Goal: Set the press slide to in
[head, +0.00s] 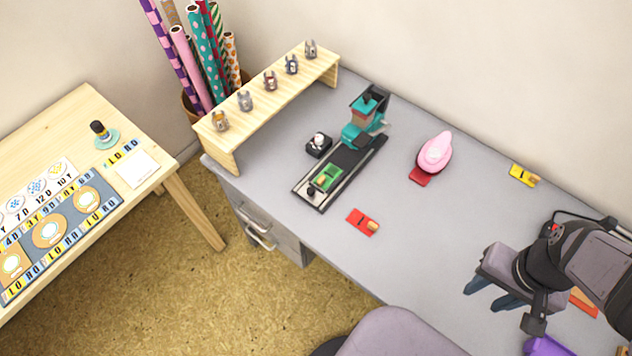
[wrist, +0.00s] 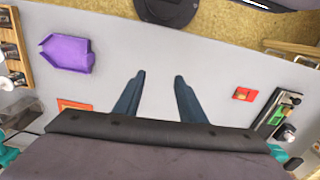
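The teal press (head: 364,118) stands at the far end of a dark rail track (head: 348,166) on the grey desk. A green slide (head: 328,176) with a small knob sits near the track's front end, apart from the press head. My gripper (head: 488,292) is at the right of the desk, well away from the press. Its two dark blue fingers (wrist: 156,80) are spread with nothing between them.
A black block with a white knob (head: 318,145) stands left of the track. A red inkpad (head: 363,222) lies right of it, and a pink stapler-like object (head: 435,153) is behind. A wooden shelf (head: 275,95) holds several small stamps.

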